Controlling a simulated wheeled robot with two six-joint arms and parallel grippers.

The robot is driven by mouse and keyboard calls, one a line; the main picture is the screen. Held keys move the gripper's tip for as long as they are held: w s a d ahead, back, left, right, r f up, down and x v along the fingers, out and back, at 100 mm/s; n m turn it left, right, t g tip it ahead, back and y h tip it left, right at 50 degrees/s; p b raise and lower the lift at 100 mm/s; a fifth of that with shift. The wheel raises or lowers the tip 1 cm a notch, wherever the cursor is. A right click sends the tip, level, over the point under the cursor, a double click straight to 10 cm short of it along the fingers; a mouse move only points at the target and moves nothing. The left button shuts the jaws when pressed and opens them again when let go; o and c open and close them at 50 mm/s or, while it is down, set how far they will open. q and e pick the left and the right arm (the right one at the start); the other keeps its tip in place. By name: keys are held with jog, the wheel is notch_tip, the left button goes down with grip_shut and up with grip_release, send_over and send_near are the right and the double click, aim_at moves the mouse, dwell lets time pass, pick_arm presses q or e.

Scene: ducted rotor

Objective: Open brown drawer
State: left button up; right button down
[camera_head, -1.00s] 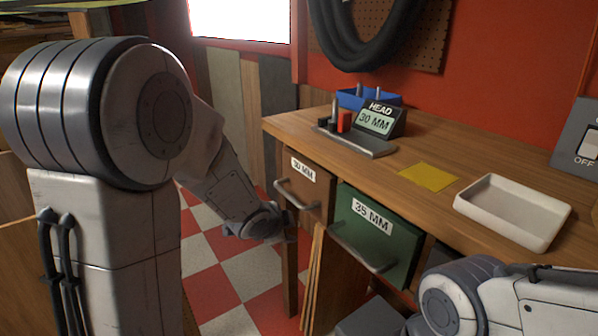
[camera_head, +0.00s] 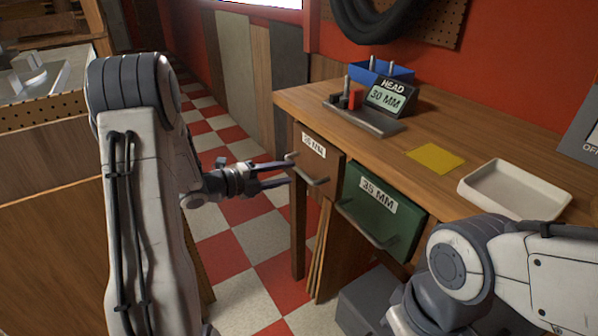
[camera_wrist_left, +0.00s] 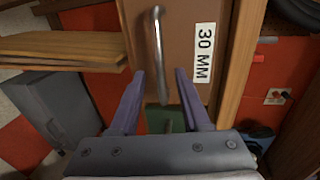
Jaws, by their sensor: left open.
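The brown drawer (camera_head: 322,166) with the "30 MM" label is set under the left end of the workbench and looks closed. Its metal bar handle (camera_head: 308,174) is on the front. My left gripper (camera_head: 287,173) is open at the handle's left end, its fingers pointing at the drawer. In the left wrist view, the drawer front (camera_wrist_left: 187,45) fills the upper middle. The handle (camera_wrist_left: 158,45) runs down to between the open fingertips (camera_wrist_left: 160,76); whether they touch it I cannot tell. My right arm shows at lower right, with its gripper out of view.
A green "35 MM" drawer (camera_head: 386,222) sits right of the brown one. On the workbench (camera_head: 440,135) are a white tray (camera_head: 515,190), a yellow sheet (camera_head: 436,158) and a "HEAD 30 MM" sign (camera_head: 388,98). A grey box (camera_head: 362,300) stands below. Checkered floor (camera_head: 240,235) is clear at left.

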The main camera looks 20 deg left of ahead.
aim_at(299, 171)
pick_arm(q)
jog(key=x, duration=0.5)
grip_shut()
dwell(1.4)
